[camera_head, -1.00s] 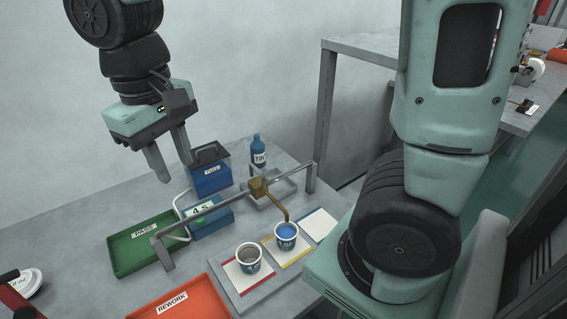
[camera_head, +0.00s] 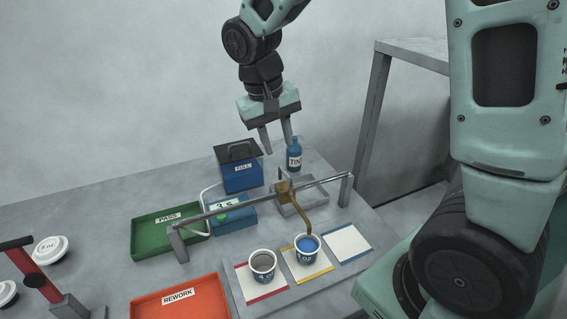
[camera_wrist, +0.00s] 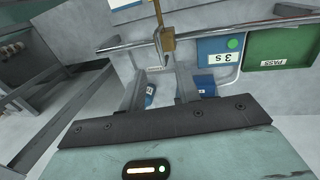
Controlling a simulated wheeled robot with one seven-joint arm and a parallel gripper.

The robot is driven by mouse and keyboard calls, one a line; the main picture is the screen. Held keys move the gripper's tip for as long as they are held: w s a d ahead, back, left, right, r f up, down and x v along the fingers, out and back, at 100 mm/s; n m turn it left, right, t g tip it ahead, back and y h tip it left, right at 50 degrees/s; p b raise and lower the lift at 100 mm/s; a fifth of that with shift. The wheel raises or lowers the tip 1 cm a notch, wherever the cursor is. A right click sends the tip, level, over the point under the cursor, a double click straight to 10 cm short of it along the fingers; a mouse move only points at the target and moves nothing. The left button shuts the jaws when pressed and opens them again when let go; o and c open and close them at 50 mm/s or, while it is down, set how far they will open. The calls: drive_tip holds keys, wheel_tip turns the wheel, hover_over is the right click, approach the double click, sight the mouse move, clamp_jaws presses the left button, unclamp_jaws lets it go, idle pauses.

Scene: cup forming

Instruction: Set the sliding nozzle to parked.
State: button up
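The sliding nozzle is a brass block (camera_head: 283,191) with a curved spout, riding on a grey rail (camera_head: 240,205). Its spout reaches down to the blue-filled cup (camera_head: 307,248) on the yellow-edged pad. My gripper (camera_head: 277,150) is open and empty, its fingers pointing down above and behind the rail, apart from the nozzle. In the wrist view, the brass block (camera_wrist: 166,40) shows beyond and roughly between the two fingers (camera_wrist: 158,82).
A grey-filled cup (camera_head: 262,265) stands on the red-edged pad; the blue-edged pad (camera_head: 348,243) is empty. Near my gripper stand a blue TINT bottle (camera_head: 294,158) and a blue FULL box (camera_head: 242,176). A 3 S unit (camera_head: 233,217), green PASS tray (camera_head: 140,240) and orange REWORK tray (camera_head: 205,308) lie left.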

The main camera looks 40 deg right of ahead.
sight(284, 171)
drive_tip(key=f, duration=0.2)
drive_tip(key=d+f, duration=0.1)
drive_tip(key=f, duration=0.4)
drive_tip(key=shift+s+d, duration=0.1)
drive_tip(key=shift+d, duration=0.05)
clamp_jaws()
